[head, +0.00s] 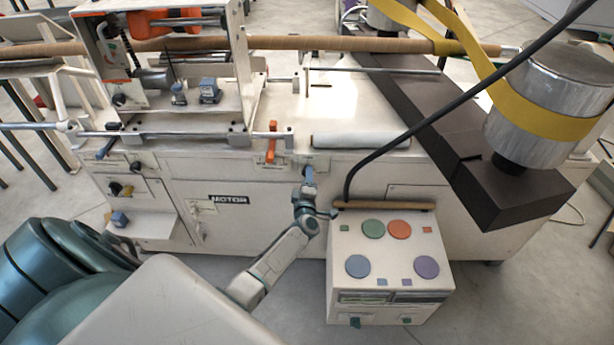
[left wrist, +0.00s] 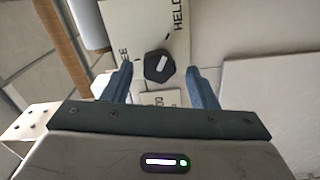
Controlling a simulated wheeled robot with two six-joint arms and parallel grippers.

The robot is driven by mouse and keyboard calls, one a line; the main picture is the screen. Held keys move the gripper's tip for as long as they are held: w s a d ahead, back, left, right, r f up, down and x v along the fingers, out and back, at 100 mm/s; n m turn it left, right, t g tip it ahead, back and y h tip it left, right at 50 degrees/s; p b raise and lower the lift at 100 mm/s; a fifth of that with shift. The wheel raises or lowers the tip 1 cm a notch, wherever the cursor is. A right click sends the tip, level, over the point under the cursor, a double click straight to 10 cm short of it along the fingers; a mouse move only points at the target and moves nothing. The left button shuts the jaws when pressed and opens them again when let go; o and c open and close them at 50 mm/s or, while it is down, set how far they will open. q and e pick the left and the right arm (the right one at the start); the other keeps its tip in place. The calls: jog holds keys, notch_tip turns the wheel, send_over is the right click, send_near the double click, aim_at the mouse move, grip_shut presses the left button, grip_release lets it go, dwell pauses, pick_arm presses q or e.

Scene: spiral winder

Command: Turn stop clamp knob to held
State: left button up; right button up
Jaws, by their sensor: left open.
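The stop clamp knob (left wrist: 158,66) is a dark, many-sided knob with a white mark, on a pale plate (left wrist: 150,22) in the left wrist view. The word HELD (left wrist: 180,15) shows above and right of it. A partly hidden word ending in "EE" is at its left. The white mark lies roughly crosswise in this view; I cannot tell which word it points at. My left gripper (left wrist: 160,72) is open, its blue fingers on either side of the knob with gaps visible. In the head view my left gripper (head: 309,176) is at the machine's front and hides the knob. My right gripper is out of view.
An orange lever (head: 271,143) stands left of the gripper. A control box (head: 390,265) with coloured buttons is below right, with a black cable (head: 400,138) rising behind it. A dark beam (head: 470,160) juts out at right. A white roll (head: 360,141) lies above.

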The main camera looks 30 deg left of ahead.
pick_arm(q)
jog(key=v, duration=0.9)
jog(key=s+d+f+m+g+h, duration=0.2)
jog(key=s+d+f+m+h, duration=0.15)
jog(key=s+f+m, duration=0.7)
jog(key=s+d+f+m+g+h, duration=0.25)
jog(key=s+f+h, duration=0.35)
jog(key=f, duration=1)
jog(key=s+f+m+g, duration=0.3)
jog(key=s+f, duration=0.2)
jog(key=s, duration=0.6)
jog(key=s+f+m+g, duration=0.3)
jog(key=s+f, duration=0.1)
jog(key=s, duration=0.8)
jog(key=s+f+m+g, duration=0.3)
jog(key=s+f, duration=0.2)
jog(key=s, duration=0.7)
jog(key=shift+a+f+y, duration=0.15)
jog(key=shift+f+y, duration=0.15)
jog(key=shift+y, duration=0.05)
jog(key=shift+s+g, duration=0.1)
jog(key=shift+g, duration=0.15)
